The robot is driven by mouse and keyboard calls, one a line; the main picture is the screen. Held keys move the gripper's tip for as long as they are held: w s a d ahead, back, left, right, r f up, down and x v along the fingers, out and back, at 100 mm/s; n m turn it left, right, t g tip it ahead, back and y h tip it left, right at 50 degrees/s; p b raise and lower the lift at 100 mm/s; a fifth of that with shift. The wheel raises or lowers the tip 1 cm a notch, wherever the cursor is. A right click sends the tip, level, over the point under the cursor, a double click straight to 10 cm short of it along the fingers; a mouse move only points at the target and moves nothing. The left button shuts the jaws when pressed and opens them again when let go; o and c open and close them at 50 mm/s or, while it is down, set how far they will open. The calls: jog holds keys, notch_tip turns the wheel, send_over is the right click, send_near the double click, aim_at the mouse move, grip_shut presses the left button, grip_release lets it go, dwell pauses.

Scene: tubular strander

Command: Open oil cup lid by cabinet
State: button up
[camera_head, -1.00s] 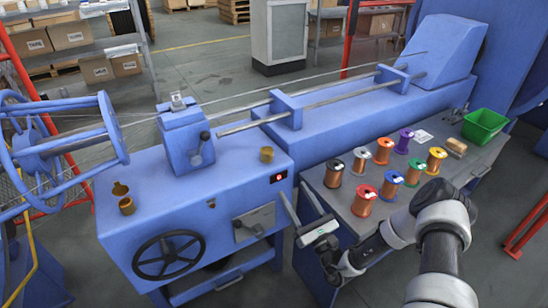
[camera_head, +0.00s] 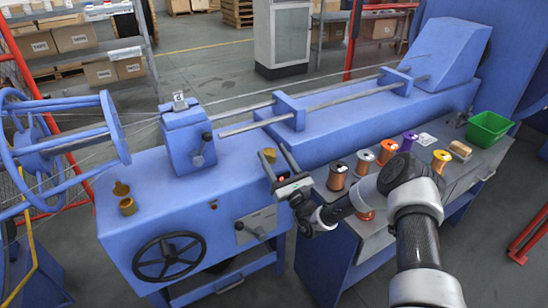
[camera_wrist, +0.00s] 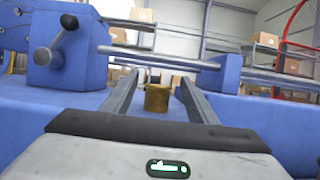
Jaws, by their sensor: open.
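A brass oil cup (camera_head: 268,154) stands on the blue cabinet top, near its right edge. In the wrist view the oil cup (camera_wrist: 157,98) shows between my fingers, ahead of the palm, upright; its top looks covered, but the lid is too small to make out clearly. My gripper (camera_head: 274,156) is open, its fingers pointing at this cup from the front right. In the wrist view the fingers of my gripper (camera_wrist: 158,84) lie to either side of the cup, with gaps; I cannot tell how far they reach past it.
A black handwheel (camera_head: 168,256) is on the cabinet front. A lever with a ball (camera_head: 206,136) stands on the clamp block behind the cup. Spools (camera_head: 362,162) and a green bin (camera_head: 486,128) sit on the grey table at right. Steel rods (camera_wrist: 160,58) run across behind.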

jog(key=c, duration=1.1)
jog(key=shift+o, duration=0.2)
jog(key=shift+r+p, duration=0.15)
jog(key=shift+p, duration=0.2)
